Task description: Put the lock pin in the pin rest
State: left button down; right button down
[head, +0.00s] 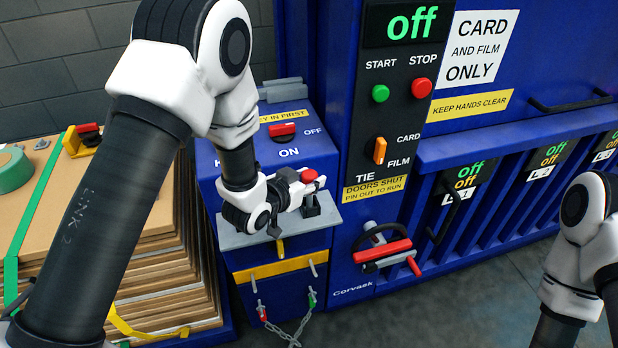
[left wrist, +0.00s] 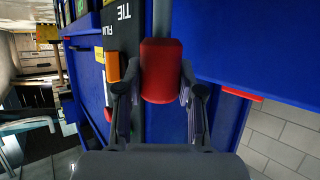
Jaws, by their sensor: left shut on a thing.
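My left gripper (head: 306,184) is shut on the red grip of the lock pin (head: 309,176), above the grey shelf on the front of the blue control box. In the left wrist view, the lock pin (left wrist: 161,72) is a red cylinder between the two fingers, with a grey shaft running up from it. A dark upright bracket (head: 311,207), which looks like the pin rest, stands on the shelf just below the gripper. I cannot tell whether the pin touches it. My right arm shows at the right edge, but its gripper is out of view.
A red-handled door latch (head: 383,251) sits to the right on the blue baler. A chain (head: 288,335) hangs below the shelf. Stacked cardboard (head: 150,245) stands on the left, with green tape (head: 14,172) on it. The baler's display (head: 411,24) reads "off".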

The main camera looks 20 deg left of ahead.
pick_arm(q)
jog(key=shift+f, duration=0.3)
jog(key=c, duration=0.7)
grip_release()
jog(key=shift+o, duration=0.2)
jog(key=v, duration=0.7)
jog(key=shift+s+a+r, duration=0.1)
jog(key=shift+s+r, duration=0.1)
jog(key=shift+s, duration=0.1)
jog(key=shift+w, duration=0.1)
